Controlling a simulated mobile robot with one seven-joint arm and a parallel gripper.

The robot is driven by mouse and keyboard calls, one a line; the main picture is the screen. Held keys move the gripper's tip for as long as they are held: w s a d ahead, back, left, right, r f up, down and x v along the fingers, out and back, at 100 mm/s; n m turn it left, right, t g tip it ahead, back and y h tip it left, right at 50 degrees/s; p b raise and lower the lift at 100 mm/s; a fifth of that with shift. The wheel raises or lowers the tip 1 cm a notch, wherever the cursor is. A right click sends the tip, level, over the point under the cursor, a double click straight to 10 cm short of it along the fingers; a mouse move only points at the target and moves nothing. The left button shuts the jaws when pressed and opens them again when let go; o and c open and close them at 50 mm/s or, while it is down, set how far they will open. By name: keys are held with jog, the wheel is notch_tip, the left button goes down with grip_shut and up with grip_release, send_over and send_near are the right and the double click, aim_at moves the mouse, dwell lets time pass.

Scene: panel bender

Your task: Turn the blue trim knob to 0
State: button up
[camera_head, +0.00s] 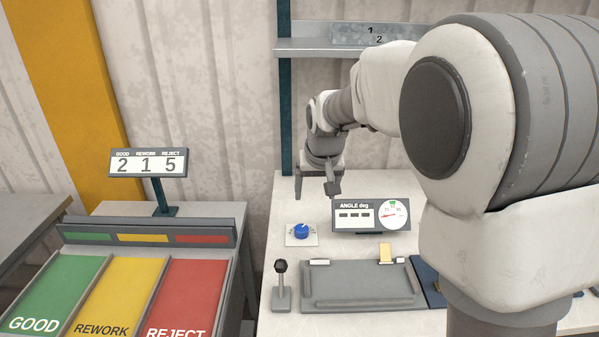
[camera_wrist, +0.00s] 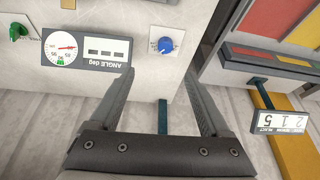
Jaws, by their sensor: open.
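The blue trim knob (camera_head: 301,230) sits on a small white plate on the white bench, left of the angle display. In the wrist view the knob (camera_wrist: 166,44) shows beyond my fingertips, between their lines but nearer the right finger. My gripper (camera_head: 316,188) is open and empty, above and behind the knob, apart from it. In the wrist view its two fingers (camera_wrist: 158,78) are spread wide. The marks on the knob's plate are too small to read.
The angle display (camera_head: 370,215) with a round dial stands right of the knob, its digits showing dashes. A black-topped lever (camera_head: 281,287) and a grey tray (camera_head: 362,300) stand in front. The GOOD, REWORK, REJECT counter (camera_head: 148,163) reads 2 1 5. A shelf (camera_head: 305,47) hangs behind.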

jog(key=w+a+f, duration=0.2)
jog(key=w+f, duration=0.1)
send_near(301, 227)
jog(key=x, duration=0.8)
jog(key=shift+f, duration=0.3)
grip_shut()
